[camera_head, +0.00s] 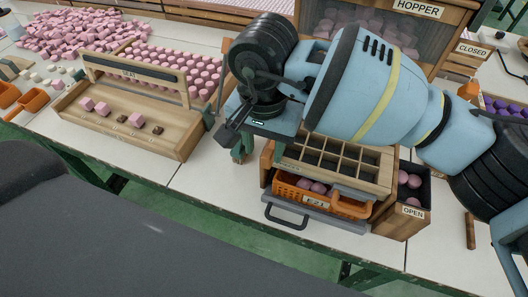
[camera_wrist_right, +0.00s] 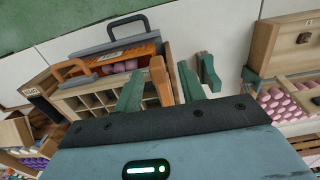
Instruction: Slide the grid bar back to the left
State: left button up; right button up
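The wooden grid (camera_head: 336,160) has several square compartments and sits on the bench above an orange basket (camera_head: 312,202). It also shows in the right wrist view (camera_wrist_right: 93,101). A brown upright end piece (camera_head: 267,163) stands at its left end, and an orange handle (camera_head: 350,208) is at its front right. My right gripper (camera_head: 241,151) is at the grid's left side. In the right wrist view its green fingers (camera_wrist_right: 159,76) are apart, with the brown end piece (camera_wrist_right: 159,82) between them in the picture. Contact cannot be told. My left gripper is not in view.
A wooden tray (camera_head: 150,135) with a tall handle and several pink blocks stands left. An open wooden bin (camera_head: 417,222) marked OPEN is right of the grid. A grey drawer handle (camera_head: 285,217) juts out in front. The hopper (camera_head: 440,30) stands behind.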

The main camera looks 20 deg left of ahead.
jog(key=shift+r, duration=2.2)
jog(key=shift+s, duration=0.1)
